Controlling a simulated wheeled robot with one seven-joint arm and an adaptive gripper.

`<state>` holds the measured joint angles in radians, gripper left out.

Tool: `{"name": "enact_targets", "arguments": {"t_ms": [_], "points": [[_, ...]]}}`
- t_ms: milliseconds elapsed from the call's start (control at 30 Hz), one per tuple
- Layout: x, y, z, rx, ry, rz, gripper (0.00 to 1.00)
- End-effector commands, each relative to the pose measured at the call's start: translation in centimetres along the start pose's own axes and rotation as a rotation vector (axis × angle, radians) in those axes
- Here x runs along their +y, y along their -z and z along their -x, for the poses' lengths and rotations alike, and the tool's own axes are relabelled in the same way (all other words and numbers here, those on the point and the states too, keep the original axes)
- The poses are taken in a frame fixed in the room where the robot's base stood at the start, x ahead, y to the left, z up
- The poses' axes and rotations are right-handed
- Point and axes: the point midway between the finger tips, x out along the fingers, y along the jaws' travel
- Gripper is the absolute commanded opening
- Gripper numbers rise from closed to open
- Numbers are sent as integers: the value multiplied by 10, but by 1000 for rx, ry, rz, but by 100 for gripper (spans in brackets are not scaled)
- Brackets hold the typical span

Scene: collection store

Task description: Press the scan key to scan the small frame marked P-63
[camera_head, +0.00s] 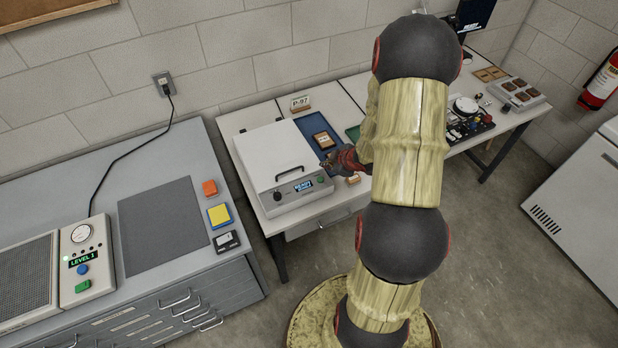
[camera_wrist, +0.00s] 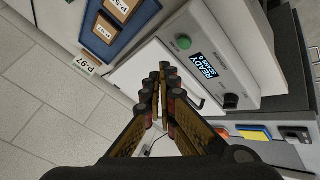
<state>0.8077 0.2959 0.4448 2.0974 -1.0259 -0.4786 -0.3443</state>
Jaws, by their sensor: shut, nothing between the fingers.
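The scanner is a white box with a closed, handled lid (camera_head: 272,150). Its front panel has a lit display reading READY (camera_head: 304,186), a green key (camera_head: 320,181) and a black knob (camera_head: 278,196). The wrist view also shows the green key (camera_wrist: 183,42), display (camera_wrist: 204,66) and knob (camera_wrist: 231,101). My gripper (camera_head: 328,166) is shut and empty, close to the scanner's right side; its fingertips (camera_wrist: 166,72) show beside the panel in the wrist view. Small frames (camera_head: 323,139) lie in and near a blue tray; I cannot read P-63 on any.
A P-97 sign (camera_head: 300,103) stands behind the blue tray (camera_head: 312,127). A grey cabinet (camera_head: 110,180) at left carries a dark mat, colored blocks and a device reading LEVEL 1 (camera_head: 79,260). My arm hides part of the bench. Clutter stands at the bench's right.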

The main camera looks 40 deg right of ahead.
Motion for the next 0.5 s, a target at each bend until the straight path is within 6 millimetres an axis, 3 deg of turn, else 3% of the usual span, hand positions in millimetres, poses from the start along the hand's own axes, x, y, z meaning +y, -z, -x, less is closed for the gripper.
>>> {"name": "enact_targets", "arguments": {"t_ms": [200,500], "points": [[7,34,2,123,-27,85,0],[8,36,3,133,-33,100,0]]}}
